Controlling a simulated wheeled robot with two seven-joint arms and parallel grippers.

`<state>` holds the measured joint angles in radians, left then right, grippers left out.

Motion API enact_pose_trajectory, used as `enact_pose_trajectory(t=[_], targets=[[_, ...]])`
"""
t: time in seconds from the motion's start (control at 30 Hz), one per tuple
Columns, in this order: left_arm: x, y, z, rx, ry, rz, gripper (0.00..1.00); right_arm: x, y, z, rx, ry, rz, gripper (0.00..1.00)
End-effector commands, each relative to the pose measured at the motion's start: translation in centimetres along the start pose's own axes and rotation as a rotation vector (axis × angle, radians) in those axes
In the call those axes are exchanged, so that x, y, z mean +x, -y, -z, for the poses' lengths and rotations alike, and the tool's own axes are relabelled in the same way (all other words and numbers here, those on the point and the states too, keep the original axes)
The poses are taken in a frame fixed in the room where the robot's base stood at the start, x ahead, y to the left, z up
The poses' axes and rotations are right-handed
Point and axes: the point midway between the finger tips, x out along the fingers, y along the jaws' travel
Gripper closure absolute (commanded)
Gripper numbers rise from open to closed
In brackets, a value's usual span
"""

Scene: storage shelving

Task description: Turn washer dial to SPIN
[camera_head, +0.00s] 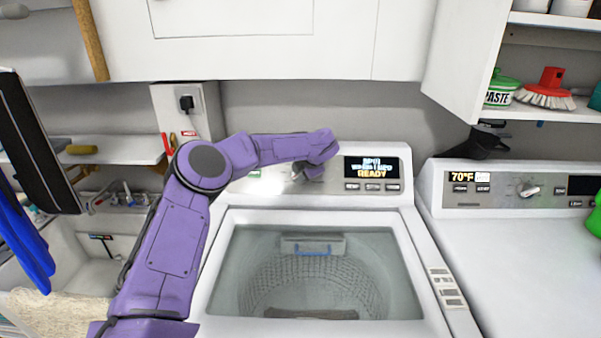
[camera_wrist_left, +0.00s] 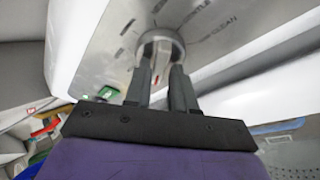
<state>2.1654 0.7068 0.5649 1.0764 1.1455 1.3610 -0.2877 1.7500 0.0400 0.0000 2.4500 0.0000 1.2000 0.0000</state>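The washer (camera_head: 213,270) stands in the middle with its display reading READY. Its round metallic dial (camera_head: 298,172) is on the back panel, partly hidden by my left gripper (camera_head: 308,172). In the left wrist view, the two fingers of my left gripper (camera_wrist_left: 162,72) reach up to the dial (camera_wrist_left: 160,40), with their tips overlapping its face. The fingers are apart; whether they press on the dial's grip is not clear. Labels such as GENTLE and CLEAN ring the dial; the word SPIN is not readable. My right gripper is not in view.
The washer tub (camera_head: 315,275) shows below my arm. A dryer (camera_head: 520,235) with its own knob (camera_head: 528,190) stands at the right. White cabinets (camera_head: 240,40) hang above the panel. A sink (camera_head: 90,265) is at the left.

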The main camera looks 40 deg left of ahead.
Motion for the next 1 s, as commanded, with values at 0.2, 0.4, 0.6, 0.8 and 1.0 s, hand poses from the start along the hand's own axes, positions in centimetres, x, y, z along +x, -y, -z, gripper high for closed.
enact_pose_trajectory(t=[0.2,0.4,0.6,0.8,1.0], targets=[[0.0,-0.1,-0.1,0.002,0.002,-0.002,0.61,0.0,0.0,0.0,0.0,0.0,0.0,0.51],[-0.9,0.0,-0.1,0.003,0.006,-0.003,0.61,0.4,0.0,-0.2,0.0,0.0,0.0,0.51],[-5.3,0.1,0.0,0.002,0.007,-0.004,0.61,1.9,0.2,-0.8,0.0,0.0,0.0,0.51],[-9.3,0.1,0.1,0.001,0.004,-0.003,0.61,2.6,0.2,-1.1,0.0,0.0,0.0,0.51],[-10.6,0.0,0.1,0.002,0.001,-0.002,0.61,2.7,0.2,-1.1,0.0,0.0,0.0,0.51]])
